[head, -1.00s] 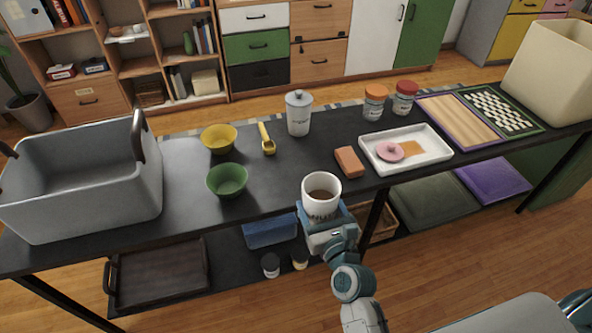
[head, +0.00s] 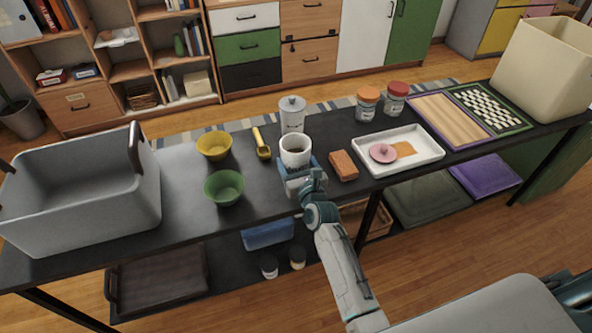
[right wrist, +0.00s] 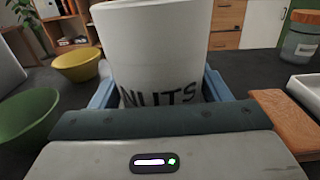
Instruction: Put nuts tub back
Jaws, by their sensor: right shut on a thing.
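The white nuts tub (head: 295,157) is open at the top, with dark contents inside. In the right wrist view its side (right wrist: 160,50) reads "NUTS". My right gripper (head: 296,174) is shut on the tub, its blue fingers on either side of it. The tub is upright over the black table (head: 270,195), in front of a lidded white canister (head: 292,114); I cannot tell whether its base touches the tabletop. My left gripper is not in view.
A green bowl (head: 224,188), a yellow bowl (head: 214,146) and a yellow scoop (head: 262,144) lie left of the tub. A brown block (head: 343,165) and a white tray (head: 436,151) are to the right. Two jars (head: 367,104) stand behind. A grey bin (head: 85,215) fills the left end.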

